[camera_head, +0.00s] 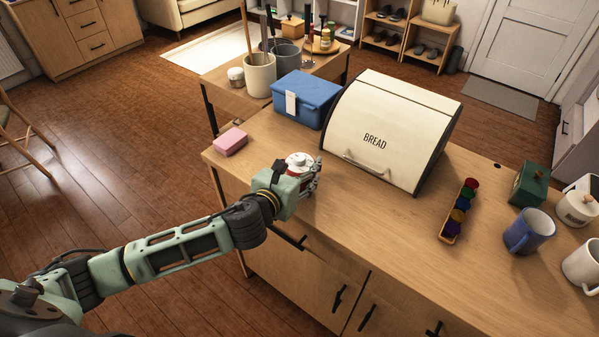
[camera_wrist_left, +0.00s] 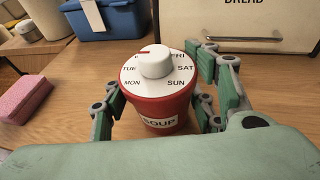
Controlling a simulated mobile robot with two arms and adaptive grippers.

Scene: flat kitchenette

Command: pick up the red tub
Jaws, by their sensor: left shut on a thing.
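The red tub (camera_wrist_left: 160,104) stands upright in the left wrist view, with a "SOUP" label on its side. Its white lid (camera_wrist_left: 157,70) carries day names and a round knob. In the head view mainly the white lid (camera_head: 299,160) shows; the tub's body is mostly hidden behind my left gripper. My left gripper (camera_head: 308,180) is at the tub near the counter's front edge. In the left wrist view its green fingers (camera_wrist_left: 162,108) are shut on the tub from both sides. I cannot tell whether the tub's base touches the counter. My right gripper is not in view.
A pink sponge-like block (camera_head: 230,142) lies to the left. A cream bread box (camera_head: 390,128) and a blue box (camera_head: 305,98) stand behind. A tray of coloured pieces (camera_head: 460,210), a blue mug (camera_head: 529,231) and a green box (camera_head: 530,184) are at right. The counter's front middle (camera_head: 390,240) is clear.

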